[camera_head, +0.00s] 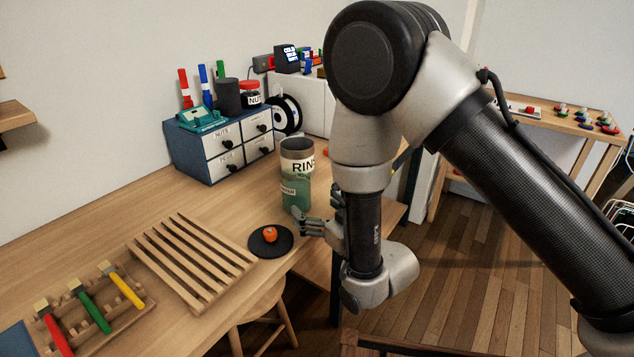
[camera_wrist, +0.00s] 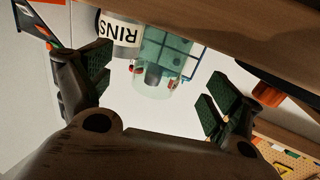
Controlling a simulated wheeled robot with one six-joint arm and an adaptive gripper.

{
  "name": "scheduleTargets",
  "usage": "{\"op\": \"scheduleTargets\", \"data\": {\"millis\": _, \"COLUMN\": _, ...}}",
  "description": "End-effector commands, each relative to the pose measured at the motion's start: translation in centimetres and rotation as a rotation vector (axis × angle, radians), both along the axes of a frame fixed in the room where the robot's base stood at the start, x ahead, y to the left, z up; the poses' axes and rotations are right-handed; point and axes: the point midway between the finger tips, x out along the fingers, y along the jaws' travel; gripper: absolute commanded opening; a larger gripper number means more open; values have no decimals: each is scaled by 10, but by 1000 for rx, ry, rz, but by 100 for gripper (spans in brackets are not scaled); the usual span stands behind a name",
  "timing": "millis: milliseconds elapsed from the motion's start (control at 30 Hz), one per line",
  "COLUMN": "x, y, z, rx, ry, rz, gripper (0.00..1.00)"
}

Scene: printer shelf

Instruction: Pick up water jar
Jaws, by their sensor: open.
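The water jar, a translucent green jar with a small label, stands upright on the wooden table in the head view (camera_head: 296,197). In the wrist view, which looks upside down, the water jar (camera_wrist: 153,76) shows beyond the fingertips, in the gap between them. My gripper (camera_head: 319,206) is just right of the jar, low near the table. Its fingers are spread with nothing between them, as the wrist view also shows (camera_wrist: 155,86). I cannot tell whether a fingertip touches the jar.
A container labelled RINS (camera_head: 297,147) stands close behind the jar. A black disc (camera_head: 262,248) with an orange object (camera_head: 270,234) lies in front. A slatted wooden rack (camera_head: 192,262), a tool holder (camera_head: 120,320) and a drawer box (camera_head: 190,150) are further left.

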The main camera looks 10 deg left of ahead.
Motion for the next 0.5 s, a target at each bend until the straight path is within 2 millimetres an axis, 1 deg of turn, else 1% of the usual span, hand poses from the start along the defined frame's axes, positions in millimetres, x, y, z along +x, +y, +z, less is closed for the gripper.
{"op": "scheduleTargets", "data": {"millis": 67, "x": -6, "y": 3, "z": -4, "rx": 8, "ry": -11, "rz": 12, "gripper": 91}}
{"op": "scheduleTargets", "data": {"millis": 167, "x": -5, "y": 9, "z": -4, "rx": 15, "ry": -18, "rz": 15, "gripper": 91}}
{"op": "scheduleTargets", "data": {"millis": 367, "x": 11, "y": 28, "z": -4, "rx": 17, "ry": -18, "rz": 15, "gripper": 91}}
{"op": "scheduleTargets", "data": {"millis": 500, "x": 23, "y": 46, "z": -7, "rx": 16, "ry": -19, "rz": 14, "gripper": 91}}
